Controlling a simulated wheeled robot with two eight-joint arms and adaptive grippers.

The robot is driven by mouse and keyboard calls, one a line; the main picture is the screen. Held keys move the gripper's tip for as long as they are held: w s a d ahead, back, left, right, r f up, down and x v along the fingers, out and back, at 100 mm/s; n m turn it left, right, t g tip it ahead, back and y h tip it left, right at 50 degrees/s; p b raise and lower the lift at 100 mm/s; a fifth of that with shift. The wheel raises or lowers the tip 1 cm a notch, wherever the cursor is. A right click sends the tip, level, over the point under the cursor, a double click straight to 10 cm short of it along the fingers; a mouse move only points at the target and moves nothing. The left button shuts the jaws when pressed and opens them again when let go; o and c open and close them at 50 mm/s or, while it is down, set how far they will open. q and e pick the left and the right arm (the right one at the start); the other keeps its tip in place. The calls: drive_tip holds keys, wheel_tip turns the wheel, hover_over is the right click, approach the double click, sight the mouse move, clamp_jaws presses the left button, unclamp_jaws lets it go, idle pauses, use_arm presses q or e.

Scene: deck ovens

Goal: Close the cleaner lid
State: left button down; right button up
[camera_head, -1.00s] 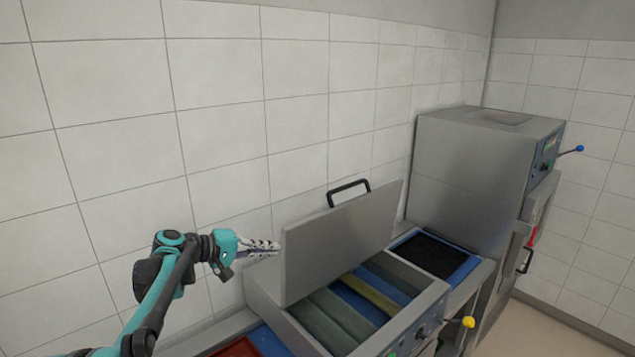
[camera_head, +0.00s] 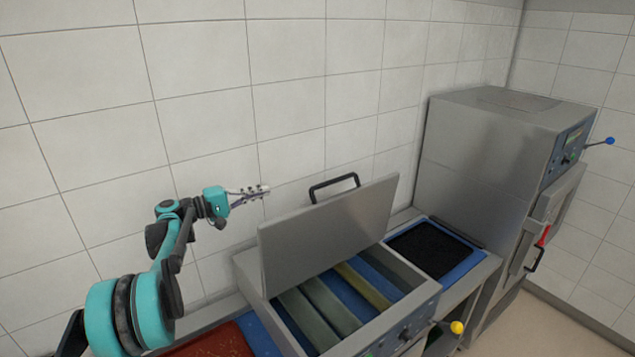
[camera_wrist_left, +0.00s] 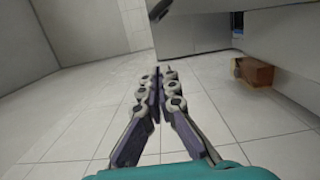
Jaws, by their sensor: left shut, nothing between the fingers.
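The cleaner (camera_head: 428,300) is a grey metal box with coloured rollers inside. Its flat metal lid (camera_head: 330,235) stands raised and tilted, with a black handle (camera_head: 334,186) on its top edge. My left gripper (camera_head: 262,190) is shut and empty, to the left of the lid and near the height of the handle, apart from it. In the left wrist view the closed fingers (camera_wrist_left: 162,75) point along the tiled wall, with a grey metal panel to their upper right. My right gripper is not in view.
A red tray (camera_head: 212,343) lies left of the cleaner. A black pad in a blue frame (camera_head: 432,250) lies to its right, before a large metal oven (camera_head: 490,160). A tiled wall (camera_head: 200,90) runs behind. Open air lies above the lid.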

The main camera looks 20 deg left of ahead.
use_arm(q)
drive_tip(key=w+d+p, duration=0.2)
drive_tip(key=w+d, duration=0.3)
drive_tip(key=d, duration=0.5)
drive_tip(key=shift+w+d, duration=0.15)
drive_tip(key=shift+d, duration=0.05)
drive_tip(key=shift+r, duration=0.1)
